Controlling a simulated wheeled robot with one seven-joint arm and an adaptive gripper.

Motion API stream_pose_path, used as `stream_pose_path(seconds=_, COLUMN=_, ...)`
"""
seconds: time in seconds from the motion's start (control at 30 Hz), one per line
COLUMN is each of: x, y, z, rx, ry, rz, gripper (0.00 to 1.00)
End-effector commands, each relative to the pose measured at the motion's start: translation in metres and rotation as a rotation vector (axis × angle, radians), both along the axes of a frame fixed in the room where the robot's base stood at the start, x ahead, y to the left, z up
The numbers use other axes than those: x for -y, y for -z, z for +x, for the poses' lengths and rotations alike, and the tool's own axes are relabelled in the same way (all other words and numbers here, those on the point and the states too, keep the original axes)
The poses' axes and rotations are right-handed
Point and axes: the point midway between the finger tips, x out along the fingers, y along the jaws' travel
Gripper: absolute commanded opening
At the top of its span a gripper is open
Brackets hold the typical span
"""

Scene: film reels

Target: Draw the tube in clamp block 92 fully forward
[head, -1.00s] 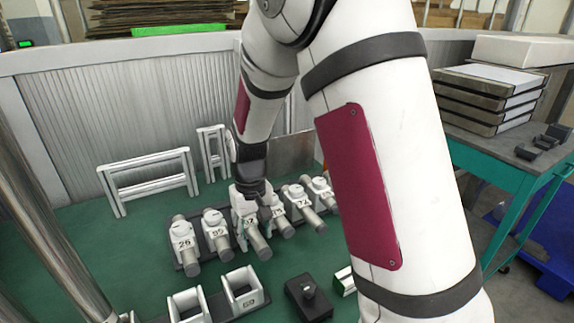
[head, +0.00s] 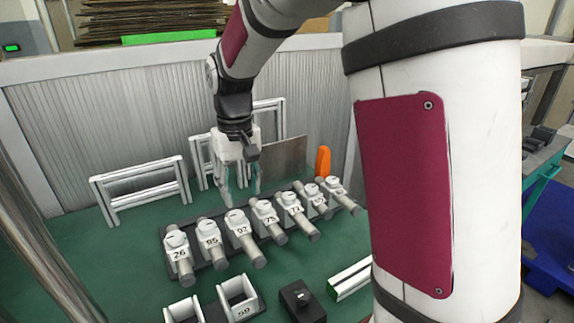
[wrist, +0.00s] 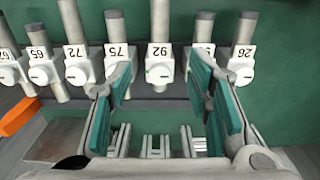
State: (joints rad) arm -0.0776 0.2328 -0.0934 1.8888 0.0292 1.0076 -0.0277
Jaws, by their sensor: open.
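Clamp block 92 (head: 236,219) is a white block in a row on a dark rail. Its grey tube (head: 255,254) sticks out well forward, toward the head camera. In the wrist view, block 92 (wrist: 160,66) is near the middle, its tube (wrist: 160,22) running up to the top edge and only a short stub showing behind. My gripper (head: 240,198) is open and empty, above and behind the row near block 92. Its teal-padded fingers (wrist: 160,78) are spread either side of block 92 in the wrist view, apparently touching nothing.
Neighbouring blocks 95 (head: 208,233) and 75 (head: 264,210) stand close on either side, with more blocks along the rail. White frames (head: 140,190) stand behind. A white bracket (head: 238,297) and black box (head: 302,300) lie in front. An orange object (head: 323,162) is at the back right.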

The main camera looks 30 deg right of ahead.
Motion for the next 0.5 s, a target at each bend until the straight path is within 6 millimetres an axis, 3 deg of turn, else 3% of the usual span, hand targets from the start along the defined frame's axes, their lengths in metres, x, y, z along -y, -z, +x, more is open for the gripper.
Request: stream_pose_path(seconds=0.5, x=0.001, y=-0.068, z=-0.064, rx=0.079, ry=0.002, rz=0.012, gripper=0.46)
